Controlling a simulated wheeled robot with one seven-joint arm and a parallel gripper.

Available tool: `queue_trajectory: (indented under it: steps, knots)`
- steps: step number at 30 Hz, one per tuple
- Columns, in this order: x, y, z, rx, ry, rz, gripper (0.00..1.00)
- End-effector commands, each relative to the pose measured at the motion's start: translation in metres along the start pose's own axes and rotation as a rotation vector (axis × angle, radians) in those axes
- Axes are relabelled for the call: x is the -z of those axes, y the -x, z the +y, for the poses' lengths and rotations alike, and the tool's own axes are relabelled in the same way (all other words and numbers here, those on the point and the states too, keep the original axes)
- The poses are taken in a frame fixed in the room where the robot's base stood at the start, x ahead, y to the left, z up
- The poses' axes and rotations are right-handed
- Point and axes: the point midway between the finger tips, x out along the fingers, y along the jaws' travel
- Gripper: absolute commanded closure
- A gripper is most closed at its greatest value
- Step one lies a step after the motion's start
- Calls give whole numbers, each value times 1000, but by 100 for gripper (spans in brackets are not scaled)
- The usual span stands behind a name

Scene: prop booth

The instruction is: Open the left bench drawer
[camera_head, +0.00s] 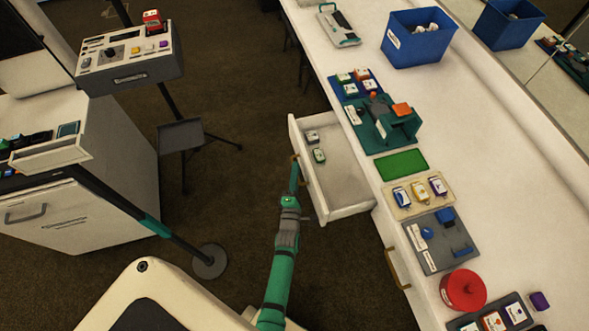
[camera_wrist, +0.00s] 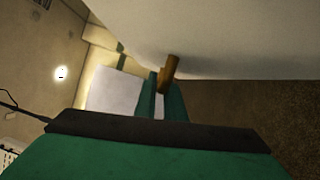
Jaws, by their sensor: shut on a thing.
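The left bench drawer (camera_head: 350,207) is pulled out from the long white bench, and its inside shows from above. Its brass handle (camera_wrist: 170,72) is on the outer face of the white front panel. My gripper (camera_head: 294,177) is at that handle, reaching up from below in the head view. In the wrist view my green fingers (camera_wrist: 160,97) are shut on the handle, one on each side of it. The fingertips are partly hidden behind the handle. Two small items, one grey (camera_head: 312,136) and one green and white (camera_head: 319,156), lie in the drawer near its far end.
Another brass handle (camera_head: 393,269) is on the bench front nearer to me, its drawer shut. The bench top (camera_head: 459,117) holds trays, a blue bin (camera_head: 418,42) and a red round container (camera_head: 463,290). A stand's round base (camera_head: 210,261) is left of my arm. Carpet beside the drawer is clear.

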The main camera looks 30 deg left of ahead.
Motion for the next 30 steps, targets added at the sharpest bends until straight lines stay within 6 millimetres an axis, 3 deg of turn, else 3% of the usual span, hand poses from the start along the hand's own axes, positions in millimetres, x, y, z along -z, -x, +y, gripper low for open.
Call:
queue_trajectory:
  steps: [8, 11, 12, 23, 30]
  knots:
    - [-2, 1, -1, 2, -1, -3, 100]
    - [-2, 1, -1, 2, -1, -3, 74]
    - [-2, 1, -1, 2, -1, -3, 72]
    - [2, 6, -1, 1, -1, 1, 72]
    - [2, 42, -1, 3, -2, 1, 72]
